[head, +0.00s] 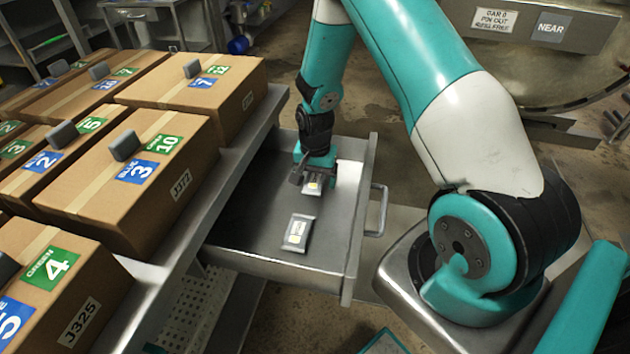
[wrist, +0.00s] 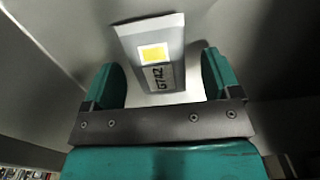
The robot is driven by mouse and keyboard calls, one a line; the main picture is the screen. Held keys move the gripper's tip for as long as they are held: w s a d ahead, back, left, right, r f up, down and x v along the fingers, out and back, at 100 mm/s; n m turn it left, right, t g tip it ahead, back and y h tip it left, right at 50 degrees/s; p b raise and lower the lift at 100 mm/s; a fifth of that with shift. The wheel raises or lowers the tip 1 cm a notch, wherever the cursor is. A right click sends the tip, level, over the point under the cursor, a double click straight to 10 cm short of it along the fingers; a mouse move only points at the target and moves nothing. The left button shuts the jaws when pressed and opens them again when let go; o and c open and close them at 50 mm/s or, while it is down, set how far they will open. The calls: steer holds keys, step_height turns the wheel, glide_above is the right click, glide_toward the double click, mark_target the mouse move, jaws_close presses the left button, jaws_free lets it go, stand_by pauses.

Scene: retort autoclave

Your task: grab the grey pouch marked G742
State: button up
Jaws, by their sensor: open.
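The grey pouch marked G742 (wrist: 152,52) lies in the open metal drawer, with a yellow square and its label facing the wrist camera. In the head view the pouch under my gripper (head: 319,184) is partly hidden by it. My gripper (wrist: 163,88) is open, and its two teal fingers stand on either side of the pouch's lower end in the wrist view. I cannot tell whether the fingers touch it. In the head view my gripper (head: 315,172) points down into the drawer. A second grey pouch (head: 298,233) lies nearer the drawer's front, apart from the first.
The drawer (head: 235,236) has raised walls and a handle (head: 378,210) on its right side. Cardboard boxes (head: 150,195) with grey blocks on top stand on the bench to the left. Much of the drawer floor around the pouches is bare.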

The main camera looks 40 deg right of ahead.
steer(key=c, duration=1)
